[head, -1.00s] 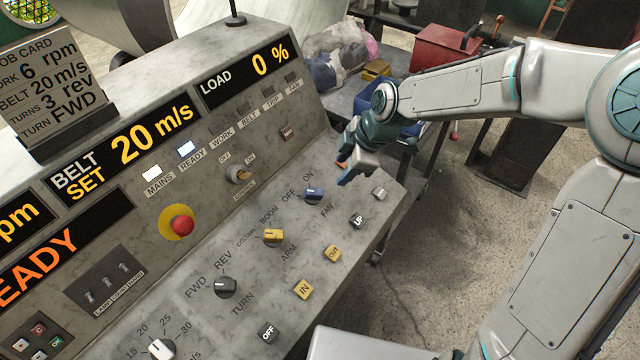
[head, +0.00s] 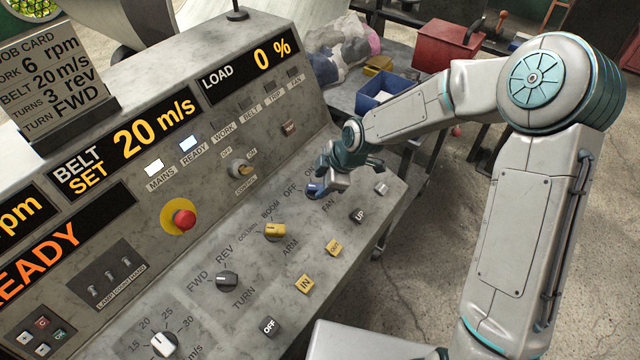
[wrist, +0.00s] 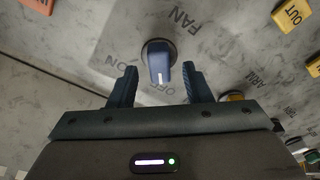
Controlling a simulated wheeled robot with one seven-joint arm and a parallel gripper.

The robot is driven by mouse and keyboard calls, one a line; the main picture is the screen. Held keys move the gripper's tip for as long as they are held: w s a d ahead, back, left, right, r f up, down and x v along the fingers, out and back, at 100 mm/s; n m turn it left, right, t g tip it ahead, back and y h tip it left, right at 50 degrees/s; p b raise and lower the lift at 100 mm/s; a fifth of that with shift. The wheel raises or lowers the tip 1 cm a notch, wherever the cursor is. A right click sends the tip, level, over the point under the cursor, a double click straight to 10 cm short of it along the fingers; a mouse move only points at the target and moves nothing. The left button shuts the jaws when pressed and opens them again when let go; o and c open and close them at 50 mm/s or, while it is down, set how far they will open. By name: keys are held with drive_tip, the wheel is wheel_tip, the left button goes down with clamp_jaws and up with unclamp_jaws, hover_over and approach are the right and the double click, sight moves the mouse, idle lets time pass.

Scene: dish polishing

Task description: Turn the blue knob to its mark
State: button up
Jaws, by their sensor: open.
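The blue knob (head: 313,188) is on the sloping panel, between the OFF and ON lettering and the FAN label; my gripper partly covers it in the head view. In the wrist view the blue knob (wrist: 159,62) stands on a dark round base, with a white line on its near end pointing down the picture toward my palm. My gripper (head: 330,181) is at the knob. In the wrist view my gripper (wrist: 159,70) is open, one finger on each side of the knob's near end, with gaps showing. I cannot tell exactly which lettering the line meets.
A yellow knob (head: 275,232), a black TURN knob (head: 227,281) and a yellow IN button (head: 304,284) lie nearer along the panel. The UP button (head: 359,215) and a grey button (head: 382,188) are close to my gripper. A red emergency button (head: 183,219) is to the left.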

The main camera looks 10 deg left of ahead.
drive_tip(key=shift+x, duration=1.1)
clamp_jaws()
drive_tip(key=shift+d, duration=0.1)
